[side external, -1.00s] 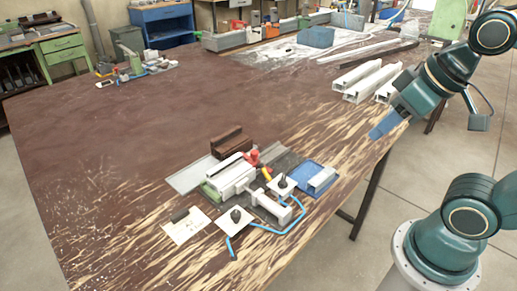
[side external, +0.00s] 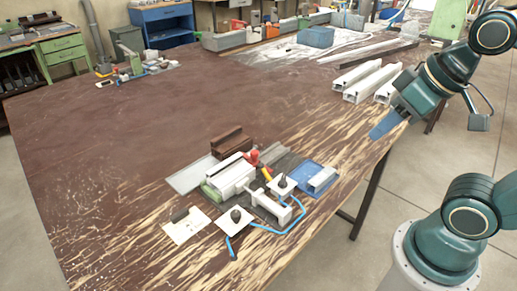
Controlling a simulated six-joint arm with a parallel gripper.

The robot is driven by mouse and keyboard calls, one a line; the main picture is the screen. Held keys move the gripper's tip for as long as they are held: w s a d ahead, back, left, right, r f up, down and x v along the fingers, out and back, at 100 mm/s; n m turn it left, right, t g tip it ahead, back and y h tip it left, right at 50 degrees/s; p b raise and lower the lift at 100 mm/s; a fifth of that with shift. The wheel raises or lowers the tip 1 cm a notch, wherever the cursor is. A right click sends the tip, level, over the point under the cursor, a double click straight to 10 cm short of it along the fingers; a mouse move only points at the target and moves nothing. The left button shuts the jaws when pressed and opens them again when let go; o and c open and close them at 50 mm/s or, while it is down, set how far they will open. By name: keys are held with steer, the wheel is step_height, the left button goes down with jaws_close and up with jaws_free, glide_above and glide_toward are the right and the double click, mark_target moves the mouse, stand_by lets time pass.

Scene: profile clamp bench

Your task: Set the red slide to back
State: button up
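The red slide (side external: 254,158) is a small red part on the clamp fixture in the middle of the bench. It sits beside the white profile (side external: 231,176), near a yellow piece (side external: 266,174). Its exact setting is too small to tell. My gripper (side external: 384,127) is at the right, over the bench's right edge, well apart from the fixture.
A brown profile (side external: 231,141) stands behind the fixture. A blue tray (side external: 318,178) lies to its right, and a blue hose (side external: 268,231) and black knobs are in front. White profiles (side external: 368,79) lie near my arm.

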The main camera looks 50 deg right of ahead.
steer(key=shift+w+r, duration=0.1)
steer(key=shift+c, duration=0.5)
steer(key=m+g, duration=0.6)
steer(key=m, duration=0.3)
glide_above(255, 152)
step_height(255, 152, down, 8)
steer(key=shift+w, duration=0.1)
step_height(255, 152, down, 14)
steer(key=shift+r, duration=0.15)
jaws_close()
